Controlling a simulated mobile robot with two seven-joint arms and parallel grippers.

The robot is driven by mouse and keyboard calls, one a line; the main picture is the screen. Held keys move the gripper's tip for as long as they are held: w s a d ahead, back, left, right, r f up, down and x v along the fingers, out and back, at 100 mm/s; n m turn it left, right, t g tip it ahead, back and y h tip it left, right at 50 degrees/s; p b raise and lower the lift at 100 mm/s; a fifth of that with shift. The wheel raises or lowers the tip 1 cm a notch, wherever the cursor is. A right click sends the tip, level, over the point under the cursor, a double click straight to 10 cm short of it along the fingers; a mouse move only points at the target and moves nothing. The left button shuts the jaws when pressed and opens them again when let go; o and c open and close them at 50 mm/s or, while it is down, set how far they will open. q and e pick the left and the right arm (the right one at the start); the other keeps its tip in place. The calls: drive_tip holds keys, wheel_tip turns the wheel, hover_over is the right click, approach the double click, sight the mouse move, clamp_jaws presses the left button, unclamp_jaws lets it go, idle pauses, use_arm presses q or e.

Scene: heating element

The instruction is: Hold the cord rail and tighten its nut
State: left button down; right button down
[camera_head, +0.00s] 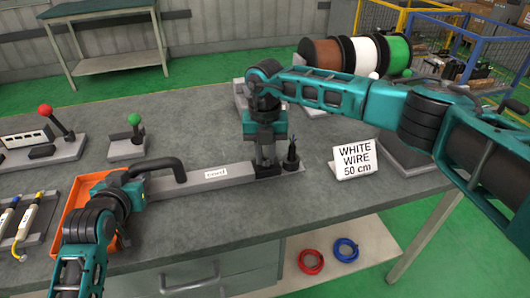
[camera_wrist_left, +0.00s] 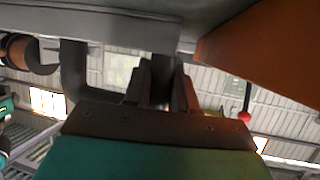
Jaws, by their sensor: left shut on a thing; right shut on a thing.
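The cord rail (camera_head: 225,176) is a long grey bar with a "Cord" label, lying on the grey bench. A black bent handle (camera_head: 163,163) rises near its left end. My left gripper (camera_head: 134,188) is shut on the handle's left leg; in the left wrist view, a dark post (camera_wrist_left: 161,82) stands between the fingers (camera_wrist_left: 161,92). My right gripper (camera_head: 266,168) points down onto the rail's right part and is shut. What it grips, possibly the nut, is hidden by its fingers. A black fitting (camera_head: 291,163) stands just right of it.
An orange tray (camera_head: 75,205) lies beside my left gripper. A "WHITE WIRE 50 cm" sign (camera_head: 354,160) stands right of the rail. Levers with red (camera_head: 45,110) and green (camera_head: 134,119) knobs stand behind left. Wire spools (camera_head: 360,55) are at the back. The bench front is clear.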

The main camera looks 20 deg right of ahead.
sight(265, 160)
drive_tip(key=c, duration=1)
unclamp_jaws()
drive_tip(key=shift+c, duration=0.2)
wheel_tip(265, 160, up, 12)
use_arm(q)
drive_tip(key=c, duration=0.8)
unclamp_jaws()
